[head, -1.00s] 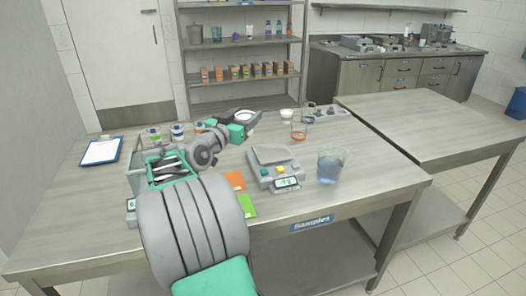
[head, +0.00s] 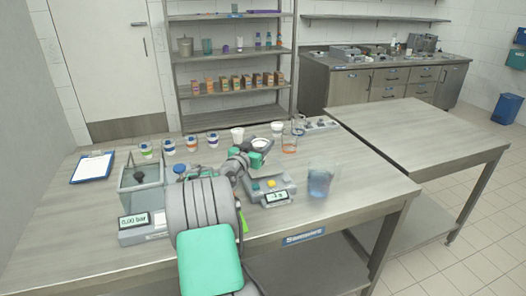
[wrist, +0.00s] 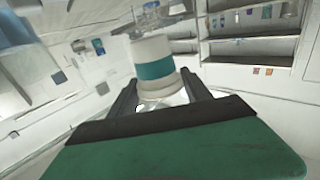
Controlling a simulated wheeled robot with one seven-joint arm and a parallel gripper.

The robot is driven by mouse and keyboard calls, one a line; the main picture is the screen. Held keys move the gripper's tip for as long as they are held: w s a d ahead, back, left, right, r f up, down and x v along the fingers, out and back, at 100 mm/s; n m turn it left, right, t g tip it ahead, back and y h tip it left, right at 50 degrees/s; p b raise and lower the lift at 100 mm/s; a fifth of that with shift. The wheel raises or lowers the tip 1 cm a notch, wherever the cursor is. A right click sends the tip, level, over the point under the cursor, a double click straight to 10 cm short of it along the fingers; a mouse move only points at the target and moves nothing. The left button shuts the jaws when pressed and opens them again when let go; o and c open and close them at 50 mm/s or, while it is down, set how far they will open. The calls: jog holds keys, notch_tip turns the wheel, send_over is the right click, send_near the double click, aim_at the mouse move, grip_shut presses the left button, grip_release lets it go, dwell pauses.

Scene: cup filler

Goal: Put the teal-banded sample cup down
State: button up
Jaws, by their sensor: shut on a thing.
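The teal-banded sample cup (wrist: 155,66) is white with a wide teal band. In the wrist view it sits between the two dark fingers of my gripper (wrist: 158,92), which is shut on it. In the head view my gripper (head: 260,146) is above the table, around the back of the balance (head: 276,195). A white round shape shows at the gripper there, but the teal band cannot be made out. The cup's underside and its height above the table cannot be told.
Several banded cups (head: 169,147) stand along the table's back left. White cups (head: 237,134) and an orange-marked glass (head: 289,146) stand behind the gripper. A beaker of blue liquid (head: 320,181) is right of the balance. The right table (head: 420,125) is bare.

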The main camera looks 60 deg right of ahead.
jog(key=shift+s+d+f, duration=0.1)
jog(key=shift+d+f, duration=0.5)
jog(key=shift+f, duration=0.85)
jog(key=shift+d+f, duration=0.25)
jog(key=shift+f, duration=0.8)
jog(key=o, duration=1.6)
jog(key=shift+c, duration=0.2)
jog(key=shift+r+p, duration=0.2)
jog(key=shift+p, duration=0.3)
